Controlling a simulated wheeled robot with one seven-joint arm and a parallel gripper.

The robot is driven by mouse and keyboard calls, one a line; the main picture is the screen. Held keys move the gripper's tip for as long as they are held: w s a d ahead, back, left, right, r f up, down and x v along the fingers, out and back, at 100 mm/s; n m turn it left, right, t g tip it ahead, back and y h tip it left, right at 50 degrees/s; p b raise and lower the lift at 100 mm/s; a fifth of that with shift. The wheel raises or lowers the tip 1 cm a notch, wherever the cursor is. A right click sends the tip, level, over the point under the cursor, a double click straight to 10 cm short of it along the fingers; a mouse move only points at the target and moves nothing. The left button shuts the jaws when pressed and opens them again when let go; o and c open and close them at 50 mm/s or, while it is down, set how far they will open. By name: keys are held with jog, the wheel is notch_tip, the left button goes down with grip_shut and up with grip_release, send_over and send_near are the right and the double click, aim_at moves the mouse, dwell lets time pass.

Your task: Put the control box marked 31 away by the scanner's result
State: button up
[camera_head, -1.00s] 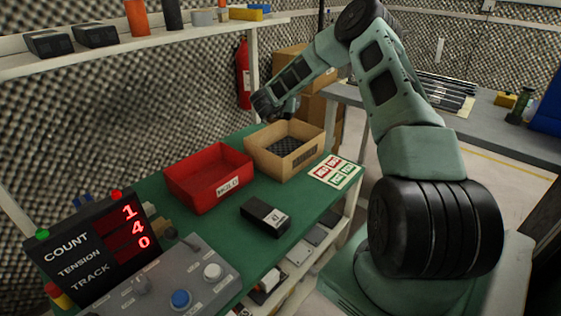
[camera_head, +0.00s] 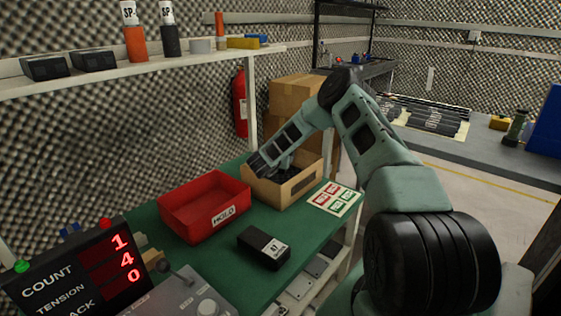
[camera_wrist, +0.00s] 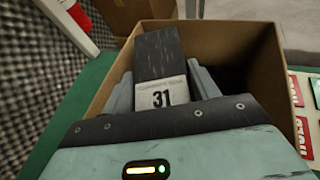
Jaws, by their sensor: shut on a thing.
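The control box marked 31 (camera_wrist: 162,58) is black with a white label. It sits between the two fingers of my gripper (camera_wrist: 163,82), which is shut on it. In the head view my gripper (camera_head: 283,162) reaches down into the open cardboard bin (camera_head: 290,190), and its fingers and the held box are mostly hidden there. In the wrist view the held box is over or inside the bin (camera_wrist: 262,75); I cannot tell if it touches the floor. A red bin (camera_head: 190,215) marked HOLD stands to the left of the cardboard bin.
Another black box (camera_head: 262,247) with a white label lies on the green bench. A card with red and green labels (camera_head: 333,198) lies right of the cardboard bin. A display (camera_head: 75,275) reads 1, 4, 0 above a control panel (camera_head: 185,297). A shelf (camera_head: 150,68) runs above.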

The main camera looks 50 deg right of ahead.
jog(key=shift+f, duration=0.25)
jog(key=shift+f, duration=0.1)
jog(key=shift+f+b, duration=0.5)
jog(key=shift+b, duration=0.1)
jog(key=o, duration=1.3)
